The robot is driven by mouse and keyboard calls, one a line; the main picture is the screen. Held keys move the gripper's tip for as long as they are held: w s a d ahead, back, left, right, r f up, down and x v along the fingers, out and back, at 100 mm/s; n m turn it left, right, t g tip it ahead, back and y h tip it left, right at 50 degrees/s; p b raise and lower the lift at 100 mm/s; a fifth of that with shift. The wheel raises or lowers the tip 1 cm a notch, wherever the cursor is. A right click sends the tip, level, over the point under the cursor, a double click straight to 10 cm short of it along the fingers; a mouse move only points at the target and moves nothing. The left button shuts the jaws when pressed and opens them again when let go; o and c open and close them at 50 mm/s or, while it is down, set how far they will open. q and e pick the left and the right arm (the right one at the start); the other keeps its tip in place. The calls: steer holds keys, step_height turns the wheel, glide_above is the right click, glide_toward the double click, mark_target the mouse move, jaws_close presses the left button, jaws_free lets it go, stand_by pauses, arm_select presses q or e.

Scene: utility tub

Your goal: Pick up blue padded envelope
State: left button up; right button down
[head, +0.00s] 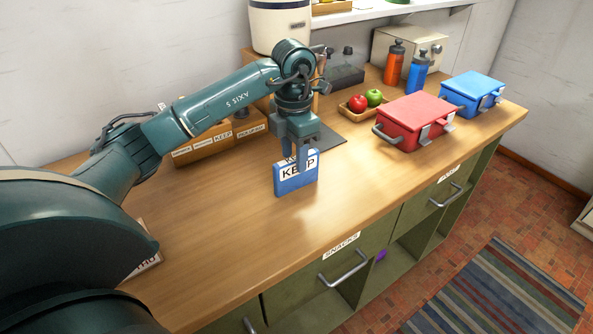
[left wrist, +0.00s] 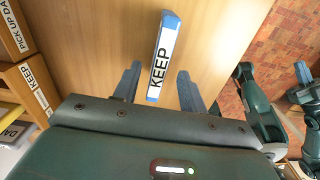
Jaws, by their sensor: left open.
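The blue padded envelope (head: 297,183) stands upright on edge on the wooden counter as a slim blue slab with a white KEEP label. My left gripper (head: 293,162) points down over it, with its fingers overlapping its upper part in the head view. In the left wrist view, the envelope (left wrist: 163,60) lies between the two spread fingers of the left gripper (left wrist: 158,76), with a visible gap on each side. The left gripper is open and holds nothing.
A red lunch box (head: 415,118), a blue lunch box (head: 472,90), a fruit tray (head: 352,111) and bottles stand farther right. The counter in front of the envelope is clear to its edge.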

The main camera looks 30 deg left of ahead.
mark_target(295, 172)
arm_select(q)
steer(key=shift+w+f+p, duration=0.2)
steer(key=shift+f+p, duration=0.35)
steer(key=shift+f, duration=2.4)
steer(key=shift+c, duration=0.5)
jaws_close()
